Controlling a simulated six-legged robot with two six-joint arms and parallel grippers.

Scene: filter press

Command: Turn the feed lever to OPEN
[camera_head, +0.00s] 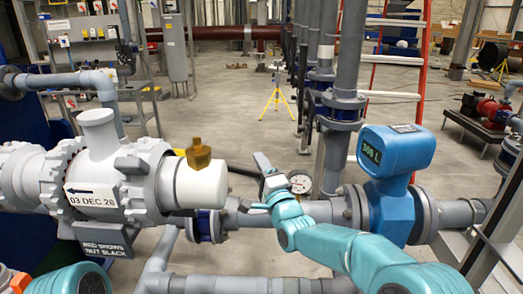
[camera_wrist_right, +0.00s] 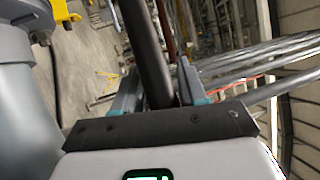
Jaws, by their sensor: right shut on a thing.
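The feed lever (camera_head: 240,171) is a dark bar in the middle of the head view, sticking out to the left of my right gripper (camera_head: 266,178). In the right wrist view the dark lever (camera_wrist_right: 150,45) runs between the two fingers of my right gripper (camera_wrist_right: 158,88), which is shut on it. The lever's pivot and any OPEN marking cannot be made out. My left gripper is not in view; only a teal part of my left arm shows at the bottom left.
A white valve body (camera_head: 195,185) with a brass fitting (camera_head: 198,153) stands to the left of the lever. A round gauge (camera_head: 300,182) sits just behind my right gripper, and a blue flow meter (camera_head: 393,160) stands to the right. Grey pipes (camera_head: 240,285) cross below.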

